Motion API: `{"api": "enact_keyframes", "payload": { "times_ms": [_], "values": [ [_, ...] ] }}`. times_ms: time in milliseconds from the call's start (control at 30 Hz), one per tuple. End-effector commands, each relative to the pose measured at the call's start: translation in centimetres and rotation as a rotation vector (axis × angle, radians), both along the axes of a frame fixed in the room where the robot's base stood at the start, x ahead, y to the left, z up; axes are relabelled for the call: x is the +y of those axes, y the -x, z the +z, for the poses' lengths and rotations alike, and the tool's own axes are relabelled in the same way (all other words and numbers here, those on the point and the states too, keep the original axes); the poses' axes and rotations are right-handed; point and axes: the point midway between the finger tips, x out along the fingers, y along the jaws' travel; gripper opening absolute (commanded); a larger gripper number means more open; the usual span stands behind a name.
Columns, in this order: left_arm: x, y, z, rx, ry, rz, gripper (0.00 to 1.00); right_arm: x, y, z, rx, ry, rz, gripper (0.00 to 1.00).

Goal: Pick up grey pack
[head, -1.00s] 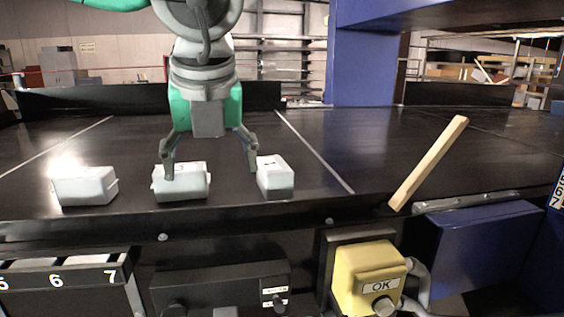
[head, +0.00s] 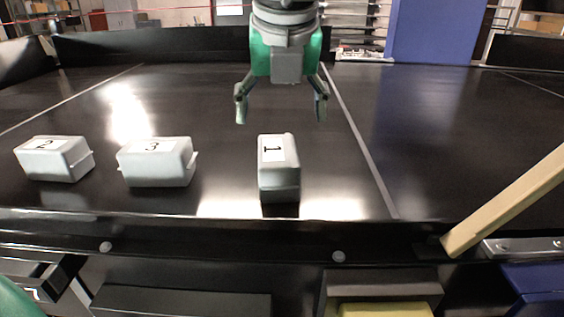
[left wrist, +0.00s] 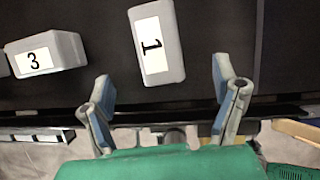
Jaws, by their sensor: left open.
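Three grey packs with white number labels sit on the black conveyor in the head view: pack 2 (head: 54,158) at the left, pack 3 (head: 157,162) beside it, and pack 1 (head: 279,168) further right, turned lengthwise. My left gripper (head: 281,108) is open and empty, with its fingers spread above and behind pack 1 in the head view. In the left wrist view, pack 1 (left wrist: 156,42) lies ahead of the open fingers (left wrist: 163,84), within the gap's width and apart from them. Pack 3 (left wrist: 45,54) lies left of them. My right gripper is not in view.
A wooden bar (head: 505,200) slants up at the right front edge of the conveyor (head: 225,95). A blue column (head: 432,32) stands behind. A yellow box (head: 385,309) shows below the front edge. The belt right of pack 1 is clear.

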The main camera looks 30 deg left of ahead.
Motion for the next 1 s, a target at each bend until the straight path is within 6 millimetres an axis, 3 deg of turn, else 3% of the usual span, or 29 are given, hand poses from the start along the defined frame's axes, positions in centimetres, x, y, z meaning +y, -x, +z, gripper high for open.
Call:
{"api": "enact_keyframes", "payload": {
  "times_ms": [100, 300, 533, 800, 1000],
  "values": [
    [0.9, -0.8, -2.6, 0.006, 0.002, 0.0, 0.81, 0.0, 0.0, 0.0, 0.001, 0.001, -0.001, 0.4],
    [2.3, -1.9, -5.7, 0.005, 0.008, 0.0, 0.81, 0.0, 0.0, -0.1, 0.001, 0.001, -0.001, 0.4],
    [2.7, -2.3, -7.2, 0.005, 0.008, 0.0, 0.81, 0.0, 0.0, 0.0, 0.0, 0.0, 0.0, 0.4],
    [2.9, -3.6, -10.6, 0.005, 0.001, -0.002, 0.81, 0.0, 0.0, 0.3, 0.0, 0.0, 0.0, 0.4],
    [3.2, -3.7, -11.1, 0.003, 0.005, -0.002, 0.81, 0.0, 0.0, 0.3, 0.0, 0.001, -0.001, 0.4]
  ]
}}
